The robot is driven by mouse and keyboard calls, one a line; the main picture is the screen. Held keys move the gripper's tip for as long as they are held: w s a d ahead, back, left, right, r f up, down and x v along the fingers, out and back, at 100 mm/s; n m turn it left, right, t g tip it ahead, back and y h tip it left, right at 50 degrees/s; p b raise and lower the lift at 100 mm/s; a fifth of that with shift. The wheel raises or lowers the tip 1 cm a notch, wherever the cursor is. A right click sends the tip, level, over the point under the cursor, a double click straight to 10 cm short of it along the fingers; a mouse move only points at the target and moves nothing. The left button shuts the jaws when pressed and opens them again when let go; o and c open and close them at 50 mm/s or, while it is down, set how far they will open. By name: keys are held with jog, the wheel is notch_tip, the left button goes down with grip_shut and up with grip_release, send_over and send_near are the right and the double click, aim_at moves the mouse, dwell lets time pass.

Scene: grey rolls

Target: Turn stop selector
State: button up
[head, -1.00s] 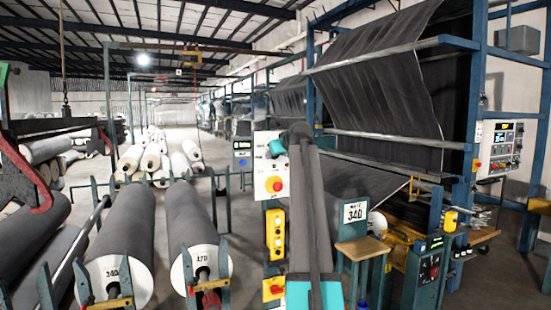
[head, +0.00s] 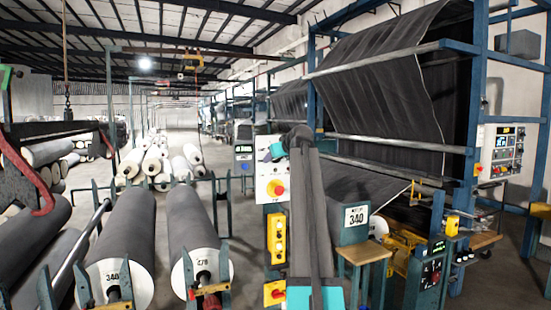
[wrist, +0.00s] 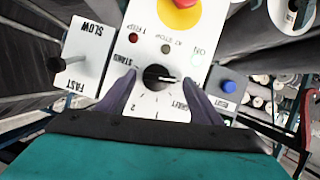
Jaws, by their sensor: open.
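The selector is a black round knob (wrist: 157,76) on a white control panel (wrist: 150,48), seen upside down in the wrist view. A pale pointer mark on the knob points to the right of the picture. Printed words and a scale surround it. My gripper (wrist: 161,80) is open, with one dark finger on each side of the knob; I cannot tell whether they touch it. In the head view the white panel (head: 263,184) stands left of my arm, and the knob is hidden there.
A red stop button on yellow (wrist: 180,8) sits beyond the knob. A SLOW/FAST lever plate (wrist: 84,62) is on the left, and a blue button (wrist: 228,87) on the right. Large grey rolls (head: 128,230) lie left of the panel. A stool (head: 364,252) stands right of my arm.

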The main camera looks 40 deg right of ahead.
jog(key=b+v, duration=0.2)
jog(key=v, duration=1.1)
jog(key=shift+s+r+b, duration=0.15)
jog(key=shift+s+b, duration=0.05)
jog(key=shift+b, duration=0.15)
